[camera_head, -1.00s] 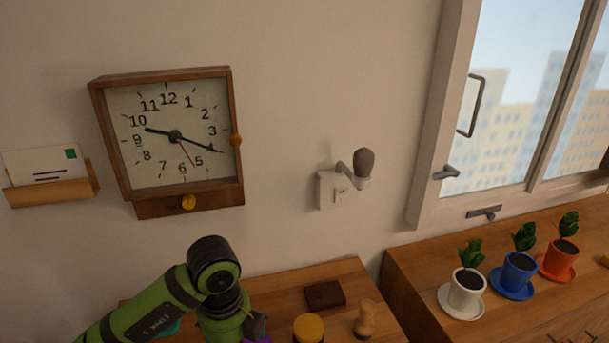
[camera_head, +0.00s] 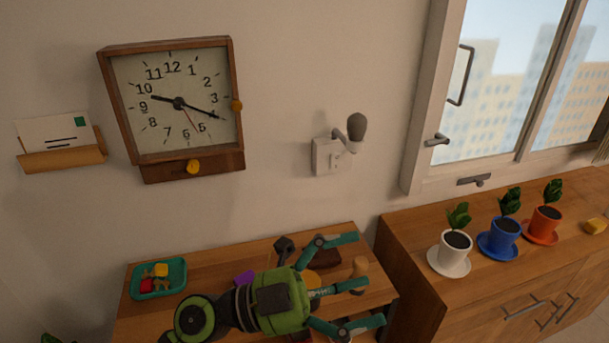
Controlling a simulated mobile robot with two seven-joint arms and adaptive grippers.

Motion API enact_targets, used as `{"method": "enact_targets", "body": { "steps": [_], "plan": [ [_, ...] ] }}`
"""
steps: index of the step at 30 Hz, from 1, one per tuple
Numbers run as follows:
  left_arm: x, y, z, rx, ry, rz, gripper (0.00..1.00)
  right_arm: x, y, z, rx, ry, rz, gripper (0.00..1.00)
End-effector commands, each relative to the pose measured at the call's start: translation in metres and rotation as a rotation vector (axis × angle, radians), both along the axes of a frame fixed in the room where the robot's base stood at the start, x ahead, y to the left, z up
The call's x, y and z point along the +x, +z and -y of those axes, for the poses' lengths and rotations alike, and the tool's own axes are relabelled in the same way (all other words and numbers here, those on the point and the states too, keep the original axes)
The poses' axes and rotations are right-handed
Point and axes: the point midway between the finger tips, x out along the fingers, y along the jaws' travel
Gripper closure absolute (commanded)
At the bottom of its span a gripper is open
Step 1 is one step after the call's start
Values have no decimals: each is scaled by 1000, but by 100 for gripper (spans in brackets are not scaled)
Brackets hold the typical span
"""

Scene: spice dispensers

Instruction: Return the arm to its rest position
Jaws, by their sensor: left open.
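My left gripper (camera_head: 367,280) shows at the lower middle, over the wooden table. Its green body lies to the left and its spread teal fingers point right. It is open, with nothing seen held. A small wooden shaker-like object (camera_head: 359,268) shows between the fingers in the picture; I cannot tell whether they touch it. My right gripper is not in view.
The table (camera_head: 213,268) carries a teal tray (camera_head: 149,294) with small red and yellow items, a purple object (camera_head: 245,277) and a dark brown object (camera_head: 326,258). Potted plants stand on the right cabinet (camera_head: 420,285). A clock (camera_head: 150,125) hangs on the wall.

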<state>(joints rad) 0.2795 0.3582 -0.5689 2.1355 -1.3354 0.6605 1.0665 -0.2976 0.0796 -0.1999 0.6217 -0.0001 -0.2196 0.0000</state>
Motion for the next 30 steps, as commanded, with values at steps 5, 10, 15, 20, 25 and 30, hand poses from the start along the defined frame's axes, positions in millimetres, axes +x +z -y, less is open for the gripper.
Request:
{"method": "enact_targets", "body": {
  "steps": [5,10,15,20,25,30],
  "plan": [
    [58,37,-72,-401,393,-195,0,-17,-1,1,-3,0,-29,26],
    [105,-8,-163,-570,830,-493,0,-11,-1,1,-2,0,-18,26],
    [102,-114,-236,-512,1230,-881,0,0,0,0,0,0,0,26],
    [51,-211,-268,-301,1461,-1246,0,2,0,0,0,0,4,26],
    [-13,-272,-274,-58,1545,-1531,0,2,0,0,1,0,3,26],
    [-72,-306,-270,160,1544,-1740,0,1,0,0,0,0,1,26]
  ]
}}
